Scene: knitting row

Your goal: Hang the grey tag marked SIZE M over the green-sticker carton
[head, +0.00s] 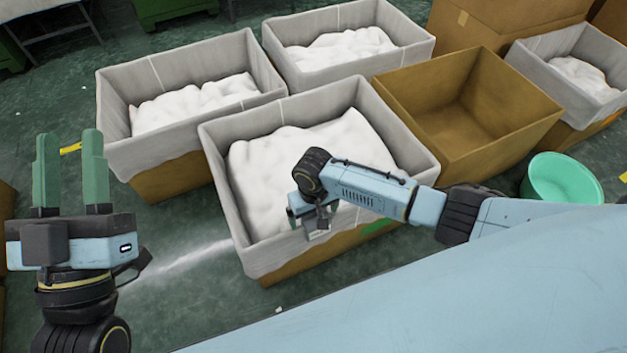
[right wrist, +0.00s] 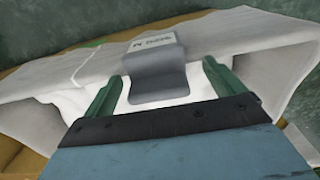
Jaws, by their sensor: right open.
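The grey tag (right wrist: 157,80) sits bent over the lined rim of the green-sticker carton (head: 260,258) in the right wrist view. Its printed face is upside down there and partly legible. The green sticker (head: 378,227) is on the carton's front wall, and a sliver of green (right wrist: 95,44) shows in the right wrist view. My right gripper (right wrist: 163,75) is open, with one finger on each side of the tag's inner flap and a gap at each side. In the head view my right gripper (head: 312,214) is over the carton's front rim, partly hiding the tag. My left gripper (head: 69,140) is open and empty.
Two lined cartons of white material (head: 118,150) (head: 282,65) stand behind, with an empty brown carton (head: 480,100) to the right. A green basin (head: 562,180) and another lined carton (head: 540,60) stand at the far right. Green floor is clear at the front left.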

